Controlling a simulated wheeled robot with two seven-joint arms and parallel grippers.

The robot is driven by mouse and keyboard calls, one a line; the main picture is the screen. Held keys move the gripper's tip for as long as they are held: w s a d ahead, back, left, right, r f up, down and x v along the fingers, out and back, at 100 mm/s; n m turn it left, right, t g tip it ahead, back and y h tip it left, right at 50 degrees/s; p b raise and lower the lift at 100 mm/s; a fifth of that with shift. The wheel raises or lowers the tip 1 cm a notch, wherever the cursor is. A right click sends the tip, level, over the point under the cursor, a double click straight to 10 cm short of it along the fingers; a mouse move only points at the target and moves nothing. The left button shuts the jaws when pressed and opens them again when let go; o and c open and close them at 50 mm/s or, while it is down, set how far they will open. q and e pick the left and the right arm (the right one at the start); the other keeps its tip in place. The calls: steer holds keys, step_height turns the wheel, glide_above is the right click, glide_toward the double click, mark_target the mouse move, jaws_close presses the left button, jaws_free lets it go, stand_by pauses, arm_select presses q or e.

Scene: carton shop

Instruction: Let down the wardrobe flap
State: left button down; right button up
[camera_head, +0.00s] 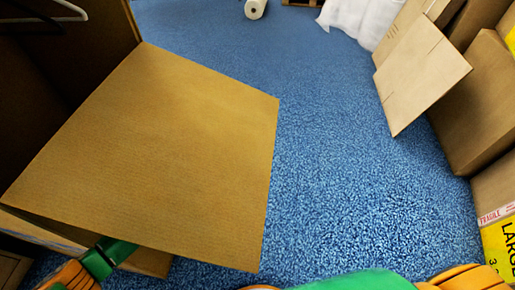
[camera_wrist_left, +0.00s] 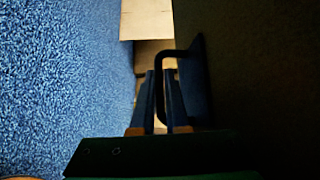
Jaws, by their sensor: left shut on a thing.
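The wardrobe carton (camera_head: 35,100) stands at the left in the head view, its front open and dark inside. Its brown flap (camera_head: 185,140) sticks out from the opening over the blue floor; its exact slope is hard to judge. My left arm reaches under the flap's near edge, so the head view hides that gripper. In the left wrist view my left gripper (camera_wrist_left: 162,100) is shut on a dark looped handle (camera_wrist_left: 162,55), beside a dark panel (camera_wrist_left: 250,70) that looks like the flap's underside. My right gripper is out of view.
Hangers (camera_head: 45,12) show inside the wardrobe. Stacked cartons (camera_head: 475,100) and a leaning cardboard sheet (camera_head: 420,75) line the right side. A white roll (camera_head: 255,9) and white wrapped goods (camera_head: 357,20) lie at the back. The blue floor (camera_head: 345,160) between is clear.

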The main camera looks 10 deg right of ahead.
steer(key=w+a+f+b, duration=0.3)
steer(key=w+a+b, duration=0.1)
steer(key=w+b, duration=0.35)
arm_select(q)
steer(key=w+a+f+m+y+b, duration=0.1)
steer(key=w+a+f+m+y, duration=0.1)
steer(key=a+f, duration=0.6)
steer(key=w+a+f+m+y+b, duration=0.1)
steer(key=w+a+f+y, duration=0.3)
steer(key=a+f, duration=0.5)
steer(key=shift+w+a+f+m, duration=0.15)
steer(key=shift+w+a+m, duration=0.55)
steer(key=shift+a, duration=0.7)
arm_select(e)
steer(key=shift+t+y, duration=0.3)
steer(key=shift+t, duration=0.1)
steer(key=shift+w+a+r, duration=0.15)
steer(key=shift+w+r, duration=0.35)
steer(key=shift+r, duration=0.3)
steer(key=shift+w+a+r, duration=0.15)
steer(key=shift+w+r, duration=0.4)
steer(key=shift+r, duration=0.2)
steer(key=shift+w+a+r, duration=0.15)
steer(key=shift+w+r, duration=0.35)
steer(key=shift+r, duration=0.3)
arm_select(q)
steer(key=c, duration=0.9)
jaws_free()
steer(key=shift+s, duration=0.1)
